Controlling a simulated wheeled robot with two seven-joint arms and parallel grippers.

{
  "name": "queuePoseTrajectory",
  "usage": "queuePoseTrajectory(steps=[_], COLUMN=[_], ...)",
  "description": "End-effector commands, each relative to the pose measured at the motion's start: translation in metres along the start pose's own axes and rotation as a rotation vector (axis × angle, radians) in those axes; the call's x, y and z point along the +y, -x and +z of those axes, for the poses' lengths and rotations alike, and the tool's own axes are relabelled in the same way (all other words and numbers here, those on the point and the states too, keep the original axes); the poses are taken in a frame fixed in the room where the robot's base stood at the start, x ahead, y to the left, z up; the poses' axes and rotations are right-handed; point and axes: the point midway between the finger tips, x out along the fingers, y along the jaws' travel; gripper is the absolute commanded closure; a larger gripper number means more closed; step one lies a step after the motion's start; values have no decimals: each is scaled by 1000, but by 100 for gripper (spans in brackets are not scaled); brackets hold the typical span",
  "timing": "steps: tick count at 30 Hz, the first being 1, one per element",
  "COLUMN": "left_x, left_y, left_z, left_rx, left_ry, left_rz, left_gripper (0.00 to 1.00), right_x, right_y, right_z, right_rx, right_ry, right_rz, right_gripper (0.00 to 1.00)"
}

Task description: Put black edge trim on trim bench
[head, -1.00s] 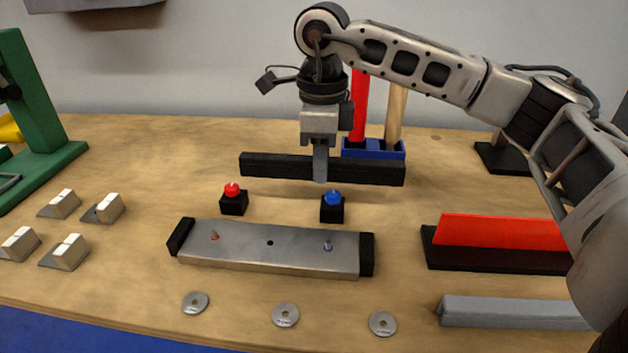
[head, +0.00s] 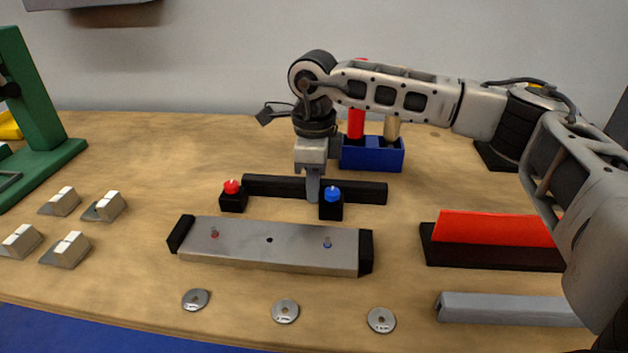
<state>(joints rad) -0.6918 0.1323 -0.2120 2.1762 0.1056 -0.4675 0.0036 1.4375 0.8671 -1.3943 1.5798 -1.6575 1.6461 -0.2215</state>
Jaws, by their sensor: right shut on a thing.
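The black edge trim (head: 358,192) is a long dark bar lying level behind the red-topped and blue-topped blocks in the head view. My right gripper (head: 313,196) comes down from above and is shut on the bar near its middle. The bar is at or very close to the wooden bench top (head: 150,160); I cannot tell whether it touches. The blue-topped block (head: 331,205) hides part of its front. My left gripper is not in view.
A metal plate with black ends (head: 270,245) lies in front, with washers (head: 285,311) nearer the edge. A red strip on a black base (head: 495,240) and a grey bar (head: 510,309) lie right. A blue holder (head: 372,155) stands behind. Metal wedges (head: 70,250) lie left.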

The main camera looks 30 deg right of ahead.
Motion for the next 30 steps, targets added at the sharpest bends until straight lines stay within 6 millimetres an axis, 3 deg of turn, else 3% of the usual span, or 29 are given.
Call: queuePoseTrajectory(steps=[1,3,14,30], left_x=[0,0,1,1], left_y=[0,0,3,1], left_z=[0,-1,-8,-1], left_rx=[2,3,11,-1], left_ry=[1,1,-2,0], left_rz=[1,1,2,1], left_gripper=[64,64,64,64], right_x=[0,0,0,0], right_y=[-1,0,6,107], right_z=[0,0,0,1], right_rx=[0,0,-1,-2], right_ry=[0,0,0,1], right_rz=[0,0,-1,-2], right_gripper=[71,57,57,57])
